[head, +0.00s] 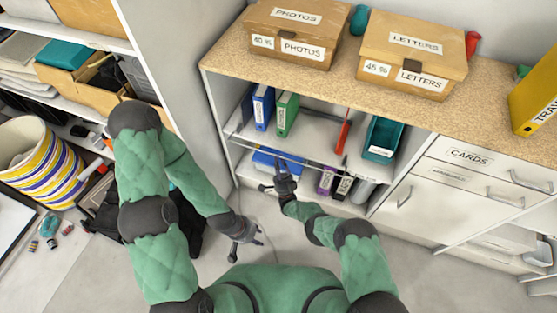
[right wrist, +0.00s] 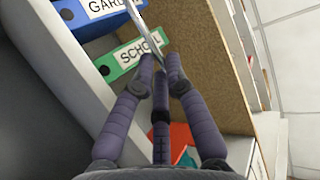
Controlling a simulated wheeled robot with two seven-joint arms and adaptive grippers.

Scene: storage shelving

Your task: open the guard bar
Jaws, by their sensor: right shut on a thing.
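The guard bar (right wrist: 139,24) is a thin grey metal bar that runs in from the top of the right wrist view to between my fingertips. In the head view it crosses the front of the open shelf, where it is hard to tell from the shelf edge. My right gripper (head: 282,168) is at the front of this shelf. In the right wrist view, my right gripper (right wrist: 160,76) is shut on the bar, and its fingertips cover part of it. My left gripper (head: 247,243) is open and empty, low in front of the cabinet and apart from the bar.
A blue binder (head: 263,107) and a green binder (head: 287,114) stand behind the bar, with a teal holder (head: 382,138) to the right. A photos box (head: 293,32) and a letters box (head: 412,52) sit on the countertop (head: 345,88). Closed drawers (head: 450,185) are at right.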

